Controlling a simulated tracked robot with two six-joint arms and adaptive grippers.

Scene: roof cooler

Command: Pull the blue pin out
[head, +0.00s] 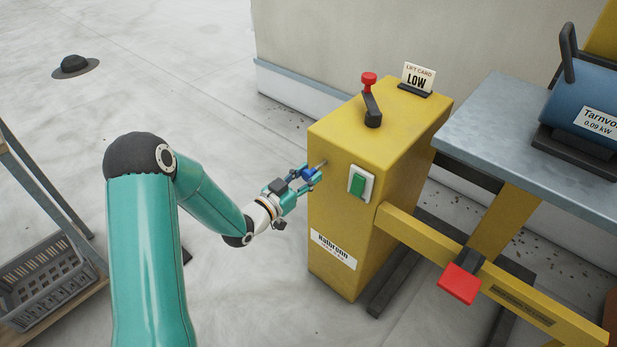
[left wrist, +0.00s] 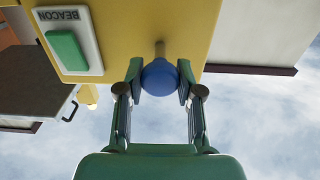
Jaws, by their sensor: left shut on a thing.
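The blue pin has a round blue knob (left wrist: 159,77) on a metal shank (left wrist: 159,48) that reaches to the yellow cabinet (head: 340,180). In the head view the blue knob (head: 308,173) shows beside the cabinet's left edge, with part of the shank visible. My left gripper (head: 305,176) is shut on the knob, one finger on each side. In the left wrist view the gripper (left wrist: 159,84) holds the knob between its fingertips. Whether the shank's end is still in the cabinet is hard to tell. My right gripper is out of view.
The cabinet carries a green switch (head: 358,183), labelled BEACON in the wrist view, a red-knobbed lever (head: 369,80) and a LOW card (head: 418,77). A yellow arm with a red pad (head: 460,284) extends right. A grey table (head: 475,125) bears a blue motor (head: 590,95).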

